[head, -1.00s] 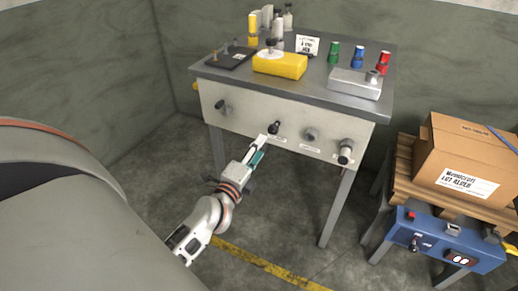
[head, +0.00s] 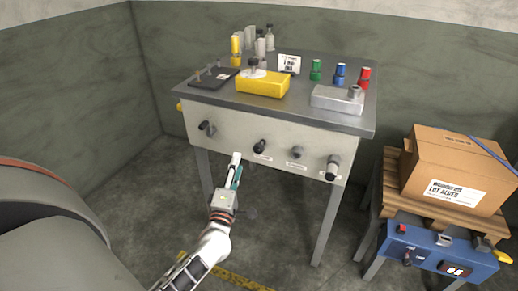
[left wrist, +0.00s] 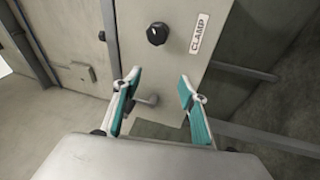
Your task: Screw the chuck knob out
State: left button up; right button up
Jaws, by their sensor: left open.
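A workbench front panel (head: 232,136) carries a row of knobs: a dark lever-like knob (head: 206,128) at the left, a black knob (head: 259,146), a grey knob (head: 297,152) and a dark-ended knob (head: 333,167) at the right. Their labels are too small to read in the head view, so I cannot tell which is the chuck knob. My left gripper (head: 238,168) is open and empty, below and left of the black knob. In the left wrist view its teal-padded fingers (left wrist: 157,97) are apart, with a grey stem (left wrist: 147,99) beyond them and a black knob (left wrist: 157,34) labelled CLAMP.
The bench top holds a yellow box (head: 262,84), a metal block (head: 337,98), a dark plate (head: 212,78) and several coloured pieces. A cardboard box (head: 455,170) on a pallet and a blue control unit (head: 438,247) stand to the right.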

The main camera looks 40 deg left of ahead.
aim_at(257, 151)
pick_arm(q)
jog(key=shift+w+d+r+m+t+h+b, duration=0.1)
jog(key=shift+w+d+r+m+t+h, duration=0.4)
jog(key=shift+w+m, duration=1.8)
jog(key=shift+w+d+r+m+t+h+b, duration=0.2)
jog(key=shift+w+r+m+t+h, duration=0.4)
jog(key=shift+m, duration=3.3)
jog(key=shift+w+d+r+m+t+h+b, duration=0.1)
jog(key=shift+w+d+r+m+t+h, duration=0.4)
jog(key=shift+w+m, duration=1.85)
jog(key=shift+s+m, duration=0.75)
jog(key=shift+s, duration=0.05)
jog(key=c, duration=1.1)
